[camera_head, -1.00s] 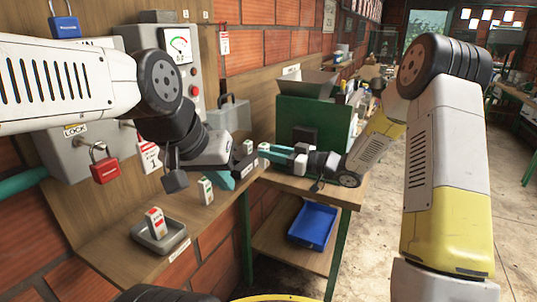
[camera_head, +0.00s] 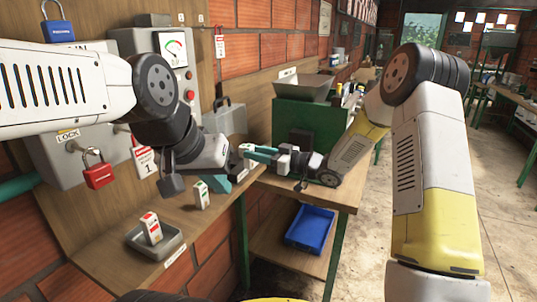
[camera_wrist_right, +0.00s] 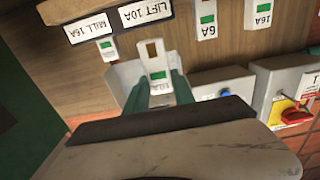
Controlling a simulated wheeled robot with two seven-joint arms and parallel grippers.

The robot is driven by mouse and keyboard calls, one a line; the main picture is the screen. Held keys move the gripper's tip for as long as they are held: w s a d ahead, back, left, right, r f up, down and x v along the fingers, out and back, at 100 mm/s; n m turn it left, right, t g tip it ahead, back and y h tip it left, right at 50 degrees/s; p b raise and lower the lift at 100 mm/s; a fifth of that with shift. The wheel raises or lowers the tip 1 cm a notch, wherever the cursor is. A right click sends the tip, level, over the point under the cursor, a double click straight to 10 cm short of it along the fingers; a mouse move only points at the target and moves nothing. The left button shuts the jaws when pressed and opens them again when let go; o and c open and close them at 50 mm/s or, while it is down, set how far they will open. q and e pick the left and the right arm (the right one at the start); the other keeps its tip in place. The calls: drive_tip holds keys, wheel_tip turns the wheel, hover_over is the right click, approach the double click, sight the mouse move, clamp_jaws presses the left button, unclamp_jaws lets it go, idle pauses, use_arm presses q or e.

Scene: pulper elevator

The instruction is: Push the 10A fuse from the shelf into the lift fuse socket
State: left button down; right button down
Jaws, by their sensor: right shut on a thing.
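In the right wrist view my right gripper (camera_wrist_right: 162,88) is shut on a white fuse (camera_wrist_right: 158,76) with a green label and a slot in its top end. The fuse lies in front of a pale open-sided housing (camera_wrist_right: 122,78), close to the upside-down LIFT 10A plate (camera_wrist_right: 146,12); I cannot tell whether they touch. In the head view the teal fingers of this right gripper (camera_head: 262,153) are above the bench, and the fuse is not clear. My left gripper (camera_head: 214,184) hangs above the shelf (camera_head: 110,225); its opening is unclear. A green-labelled fuse (camera_head: 201,195) stands on the shelf below it.
A red-labelled fuse (camera_head: 151,228) stands in a grey tray (camera_head: 172,247). The wrist view also shows 6A (camera_wrist_right: 207,25) and 16A (camera_wrist_right: 262,18) fuses and a red-yellow switch (camera_wrist_right: 295,113). A green machine (camera_head: 310,120) stands behind the right gripper. A blue bin (camera_head: 311,226) sits below.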

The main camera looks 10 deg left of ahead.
hover_over(237, 168)
drive_tip(key=shift+a+f, duration=0.15)
drive_tip(key=shift+f, duration=0.1)
idle(0.4)
drive_tip(key=shift+a+f, duration=0.1)
drive_tip(key=shift+f, duration=0.1)
idle(0.7)
drive_tip(key=shift+f, duration=2.1)
idle(2.5)
drive_tip(key=c, duration=1)
unclamp_jaws()
drive_tip(key=shift+o, duration=0.2)
drive_tip(key=shift+d, duration=0.2)
